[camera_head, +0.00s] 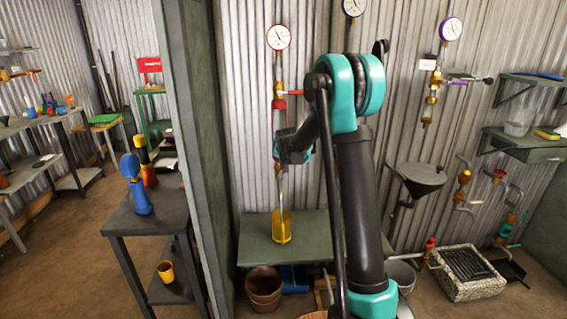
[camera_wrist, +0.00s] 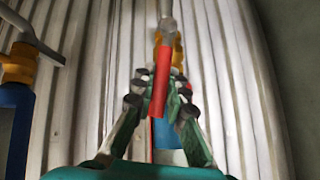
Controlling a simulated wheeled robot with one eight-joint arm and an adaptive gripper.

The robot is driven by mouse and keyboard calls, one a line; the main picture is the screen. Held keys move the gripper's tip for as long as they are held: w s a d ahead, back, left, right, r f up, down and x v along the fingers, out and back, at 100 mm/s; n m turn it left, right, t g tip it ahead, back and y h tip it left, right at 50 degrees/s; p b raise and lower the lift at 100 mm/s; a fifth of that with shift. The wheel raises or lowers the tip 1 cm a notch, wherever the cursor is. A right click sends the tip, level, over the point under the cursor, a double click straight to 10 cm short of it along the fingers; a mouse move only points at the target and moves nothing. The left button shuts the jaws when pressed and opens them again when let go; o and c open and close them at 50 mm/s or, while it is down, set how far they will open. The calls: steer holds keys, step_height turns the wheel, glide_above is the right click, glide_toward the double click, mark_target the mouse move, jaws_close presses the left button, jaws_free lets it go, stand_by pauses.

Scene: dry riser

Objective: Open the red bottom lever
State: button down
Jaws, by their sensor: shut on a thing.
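The red lever (camera_wrist: 160,82) is in the middle of the wrist view, in front of a brass valve (camera_wrist: 177,52) on a pipe. My gripper (camera_wrist: 160,90) has one finger on each side of the lever and is shut on it. The lever points down in that picture. In the head view my gripper is at the left riser pipe (camera_head: 279,124), below a red fitting with an upper red lever (camera_head: 293,92). My arm and wrist hide most of the grasp there, so the bottom lever cannot be made out clearly.
A round gauge (camera_head: 278,37) tops the riser. A green bench (camera_head: 258,240) with a yellow holder (camera_head: 281,227) stands below. A dark post (camera_head: 205,150) is left of the riser. Another brass valve (camera_wrist: 20,63) with a blue part is at left in the wrist view.

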steer(key=c, duration=1.5)
jaws_free()
steer(key=v, duration=1.2)
steer(key=s+d+f+n+g, duration=0.1)
steer(key=s+d+f, duration=0.2)
steer(key=s, duration=1)
steer(key=s+d+f+n+g, duration=0.1)
steer(key=s+f, duration=0.6)
steer(key=s, duration=0.7)
steer(key=s+d+f+n+g, duration=0.1)
steer(key=s+d+f, duration=0.4)
steer(key=s, duration=0.9)
steer(key=shift+f+g, duration=0.35)
steer(key=shift+g, duration=0.45)
